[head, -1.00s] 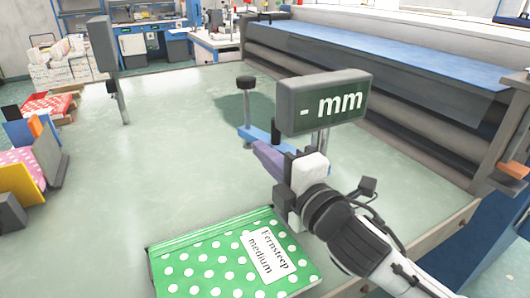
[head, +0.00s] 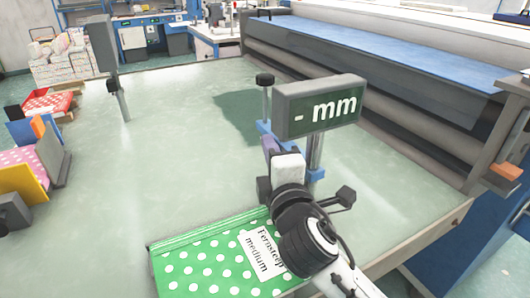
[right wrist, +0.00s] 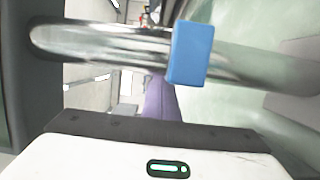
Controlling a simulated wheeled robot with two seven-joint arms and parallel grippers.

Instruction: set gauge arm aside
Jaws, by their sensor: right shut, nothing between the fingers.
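The gauge has a grey display (head: 318,106) reading "- mm" on a metal post (head: 316,150). A low blue arm (head: 263,127) runs between this post and a shorter black-capped post (head: 265,90). My right gripper (head: 268,144) has its purple fingers shut and empty, just in front of the blue arm and left of the display post. Its body and fingers hide much of the arm; I cannot tell whether they touch it. In the right wrist view, a shiny post with a blue collar (right wrist: 190,53) crosses close beyond the purple fingers (right wrist: 160,100). My left gripper is not in view.
A green polka-dot packet (head: 215,262) labelled "Fernsteep medium" lies at the table's front edge, beneath my right arm. A grey panel on a post (head: 105,50) stands at the left. Coloured boxes (head: 30,160) line the left edge. The table's middle left (head: 160,165) is clear.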

